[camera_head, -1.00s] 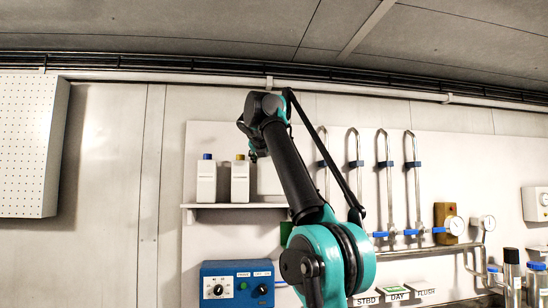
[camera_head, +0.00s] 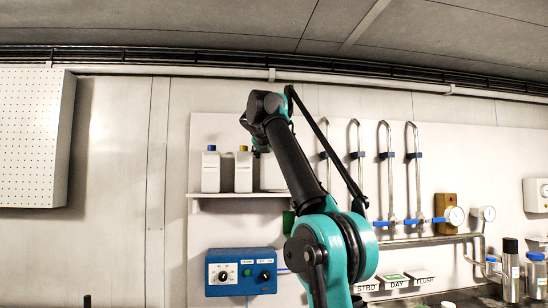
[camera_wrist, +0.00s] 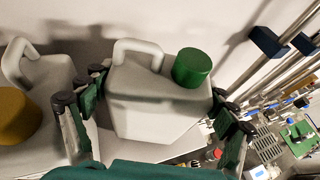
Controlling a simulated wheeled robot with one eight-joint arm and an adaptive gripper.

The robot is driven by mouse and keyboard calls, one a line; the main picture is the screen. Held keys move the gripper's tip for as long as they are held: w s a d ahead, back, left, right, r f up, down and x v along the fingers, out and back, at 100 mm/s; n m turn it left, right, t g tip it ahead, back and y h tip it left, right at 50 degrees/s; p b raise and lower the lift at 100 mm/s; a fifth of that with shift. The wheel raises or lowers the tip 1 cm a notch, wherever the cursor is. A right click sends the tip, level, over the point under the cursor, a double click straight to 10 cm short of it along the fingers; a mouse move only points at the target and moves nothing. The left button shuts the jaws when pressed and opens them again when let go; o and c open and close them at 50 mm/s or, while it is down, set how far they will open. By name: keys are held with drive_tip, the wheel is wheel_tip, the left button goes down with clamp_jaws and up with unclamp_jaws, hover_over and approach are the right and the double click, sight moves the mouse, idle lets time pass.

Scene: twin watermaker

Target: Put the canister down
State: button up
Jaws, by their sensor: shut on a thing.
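A white canister (camera_wrist: 152,115) with a moulded handle and a green cap (camera_wrist: 192,67) stands between the fingers of my gripper (camera_wrist: 158,100) in the wrist view. My gripper is shut on its sides. In the head view, part of the white canister (camera_head: 272,174) shows at the shelf (camera_head: 240,195), to the right of the yellow-capped canister (camera_head: 243,172). My arm hides the rest of it. It looks roughly upright; I cannot tell whether its base touches the shelf.
A blue-capped canister (camera_head: 210,171) stands at the shelf's left. In the wrist view the yellow-capped neighbour (camera_wrist: 40,85) is close to my left finger. Steel pipes (camera_head: 387,175) rise to the right. A blue control box (camera_head: 241,272) hangs below the shelf.

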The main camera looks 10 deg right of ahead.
drive_tip(key=shift+f, duration=0.45)
drive_tip(key=o, duration=1.7)
